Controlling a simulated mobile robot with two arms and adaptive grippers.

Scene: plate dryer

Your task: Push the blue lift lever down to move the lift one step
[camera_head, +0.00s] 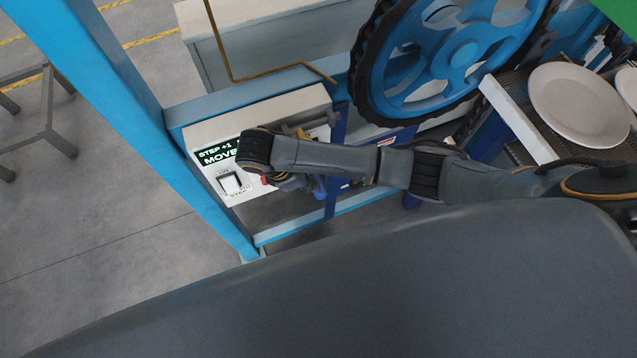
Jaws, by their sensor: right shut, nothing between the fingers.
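A pale control box (262,118) is mounted on the blue frame. A blue part (320,187) that looks like the lift lever shows just below my right forearm, at the box's right side. My arm hides most of it, so I cannot tell its position. My right gripper (289,182) is under the wrist, in front of the box and just left of the blue part. It is shut and empty, with its fingers mostly hidden. I cannot tell whether it touches the lever. My left gripper is not in view.
The box carries a white switch (232,183) and a green-black label (217,154), partly covered by my arm. A large blue wheel (462,55) stands behind. White plates (580,104) sit in a rack at right. Open floor (90,230) lies at left beyond a blue post (130,110).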

